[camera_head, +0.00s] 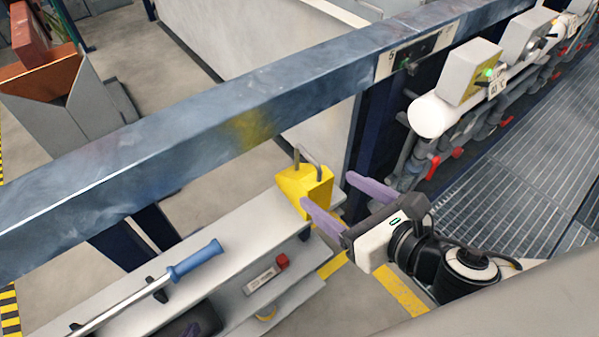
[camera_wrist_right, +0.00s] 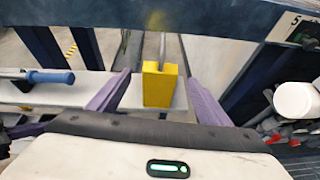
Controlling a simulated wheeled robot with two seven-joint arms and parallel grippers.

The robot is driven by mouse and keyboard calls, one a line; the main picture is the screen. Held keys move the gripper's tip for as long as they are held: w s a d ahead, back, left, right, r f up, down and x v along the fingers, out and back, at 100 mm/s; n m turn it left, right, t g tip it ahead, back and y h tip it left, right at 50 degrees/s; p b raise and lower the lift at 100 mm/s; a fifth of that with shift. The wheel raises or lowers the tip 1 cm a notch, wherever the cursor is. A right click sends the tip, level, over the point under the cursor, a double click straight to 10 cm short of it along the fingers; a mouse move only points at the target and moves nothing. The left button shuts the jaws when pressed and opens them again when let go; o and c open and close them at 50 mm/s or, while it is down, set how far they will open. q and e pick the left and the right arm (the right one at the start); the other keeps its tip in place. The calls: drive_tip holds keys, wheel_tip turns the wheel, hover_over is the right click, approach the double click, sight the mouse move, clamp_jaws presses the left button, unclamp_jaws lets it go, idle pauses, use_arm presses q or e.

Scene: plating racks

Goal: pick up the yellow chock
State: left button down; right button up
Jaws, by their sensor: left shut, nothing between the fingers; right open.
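The yellow chock (camera_head: 303,187) is a block with a grey looped handle on top. It sits upright at the right end of the pale shelf top in the head view. In the right wrist view the chock (camera_wrist_right: 159,88) is ahead, between the two purple fingers. My right gripper (camera_head: 328,190) is open and empty, its fingers pointing at the chock. One fingertip overlaps the chock's lower edge in the head view, so I cannot tell whether they touch. The right gripper also shows in the wrist view (camera_wrist_right: 158,82).
A blue-grey beam (camera_head: 240,125) crosses above and behind the chock. A blue-handled tool (camera_head: 195,261) lies on the shelf to the left. Pipes with red valves (camera_head: 433,163) and grating stand at right.

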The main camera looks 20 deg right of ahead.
sight(303, 171)
drive_tip(key=shift+n, duration=0.3)
drive_tip(key=x, duration=0.4)
drive_tip(key=shift+w+r, duration=0.15)
drive_tip(key=shift+w, duration=0.05)
use_arm(q)
drive_tip(key=shift+s+f, duration=0.25)
drive_tip(key=shift+s, duration=0.1)
use_arm(e)
drive_tip(key=shift+x, duration=2.9)
